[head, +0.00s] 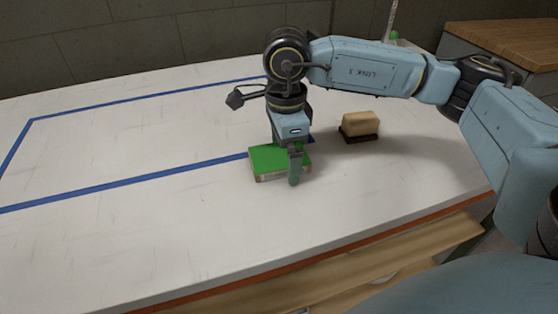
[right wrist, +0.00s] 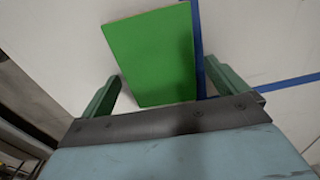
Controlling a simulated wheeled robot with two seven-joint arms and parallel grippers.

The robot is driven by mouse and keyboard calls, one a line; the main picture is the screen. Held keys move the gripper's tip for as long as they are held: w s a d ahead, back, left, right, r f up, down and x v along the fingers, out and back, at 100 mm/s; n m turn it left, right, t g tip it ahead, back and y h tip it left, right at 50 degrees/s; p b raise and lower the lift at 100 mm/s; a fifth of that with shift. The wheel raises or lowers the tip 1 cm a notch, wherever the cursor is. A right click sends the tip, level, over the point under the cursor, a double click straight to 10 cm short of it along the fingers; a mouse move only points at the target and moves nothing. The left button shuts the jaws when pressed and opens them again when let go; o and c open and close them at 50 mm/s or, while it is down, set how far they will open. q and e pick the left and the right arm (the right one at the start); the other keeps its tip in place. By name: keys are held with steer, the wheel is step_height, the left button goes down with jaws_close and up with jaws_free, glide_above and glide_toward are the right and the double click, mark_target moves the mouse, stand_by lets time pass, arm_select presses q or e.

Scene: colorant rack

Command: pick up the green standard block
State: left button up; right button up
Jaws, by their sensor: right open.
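The green block (head: 267,160) lies flat on the white table, its green top up and its pale side facing me in the head view. It also shows in the right wrist view (right wrist: 150,55), between and beyond the fingers. My right gripper (head: 295,170) points down over the block's right part, its near finger in front of the block's near side. In the right wrist view my right gripper (right wrist: 165,92) is open, with one green finger on each side of the block and gaps beside it. I cannot tell whether a finger touches it. My left gripper is not in view.
A tan block on a dark base (head: 361,125) stands to the right of the green block. Blue tape (head: 120,184) marks a rectangle on the white table (head: 150,235). The table's left part is clear. A wooden-topped cabinet (head: 510,42) stands at the back right.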

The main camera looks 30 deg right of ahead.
steer(key=shift+c, duration=0.5)
steer(key=c, duration=1)
